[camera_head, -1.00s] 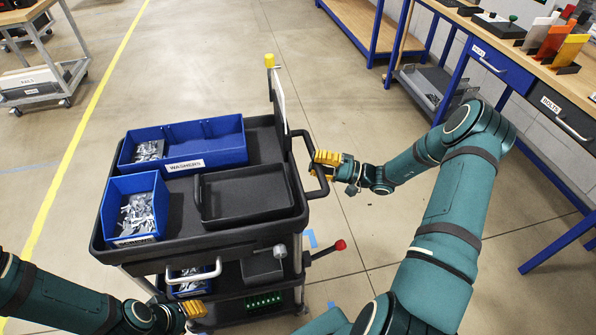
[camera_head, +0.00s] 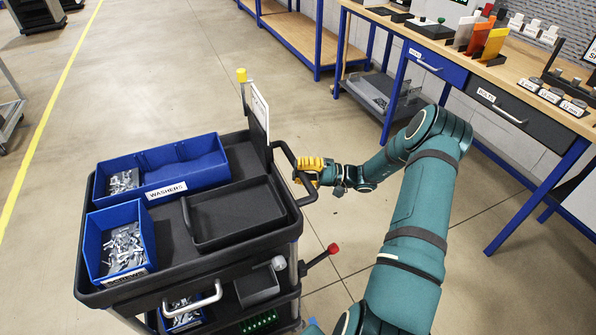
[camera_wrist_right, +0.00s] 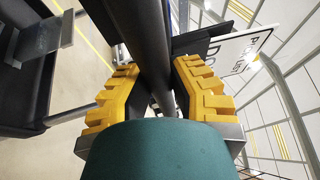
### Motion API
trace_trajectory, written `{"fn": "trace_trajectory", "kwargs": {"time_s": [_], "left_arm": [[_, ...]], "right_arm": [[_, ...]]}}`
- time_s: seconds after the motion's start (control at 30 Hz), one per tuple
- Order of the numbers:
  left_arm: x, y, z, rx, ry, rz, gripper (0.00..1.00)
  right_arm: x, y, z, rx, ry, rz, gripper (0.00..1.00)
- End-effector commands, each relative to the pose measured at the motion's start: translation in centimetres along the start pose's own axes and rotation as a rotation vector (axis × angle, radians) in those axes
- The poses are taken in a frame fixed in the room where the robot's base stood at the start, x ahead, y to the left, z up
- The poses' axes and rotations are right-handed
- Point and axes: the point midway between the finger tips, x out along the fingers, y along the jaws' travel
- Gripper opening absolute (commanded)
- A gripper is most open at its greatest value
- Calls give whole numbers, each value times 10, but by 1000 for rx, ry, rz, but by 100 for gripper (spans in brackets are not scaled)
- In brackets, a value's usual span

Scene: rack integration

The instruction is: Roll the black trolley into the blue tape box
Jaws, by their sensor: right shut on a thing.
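The black trolley (camera_head: 215,245) stands in the lower left of the head view, with blue bins and a black tray on its top. My right gripper (camera_head: 303,172) is shut on the trolley's black side handle (camera_head: 291,160). In the right wrist view the handle bar (camera_wrist_right: 152,60) runs between the yellow fingers (camera_wrist_right: 150,95). My left gripper is not in view.
A blue-legged workbench (camera_head: 440,65) with drawers runs along the right, and another bench (camera_head: 300,40) stands behind it. A yellow floor line (camera_head: 45,115) runs along the left. The floor (camera_head: 215,60) beyond the trolley is clear. A red-knobbed lever (camera_head: 333,248) sticks out from the trolley's right side.

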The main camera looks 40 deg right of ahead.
Motion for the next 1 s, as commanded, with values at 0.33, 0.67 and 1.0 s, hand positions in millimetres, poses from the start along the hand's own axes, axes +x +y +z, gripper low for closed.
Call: {"fn": "trace_trajectory", "kwargs": {"time_s": [0.33, 0.67, 1.0], "left_arm": [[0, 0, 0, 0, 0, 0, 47], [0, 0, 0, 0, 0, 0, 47], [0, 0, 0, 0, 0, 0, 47]], "right_arm": [[0, -2, -1, -5, 3, -3, 52], [-12, 0, -1, -2, 5, 0, 52], [-78, -1, -2, -4, 6, -1, 52]]}}
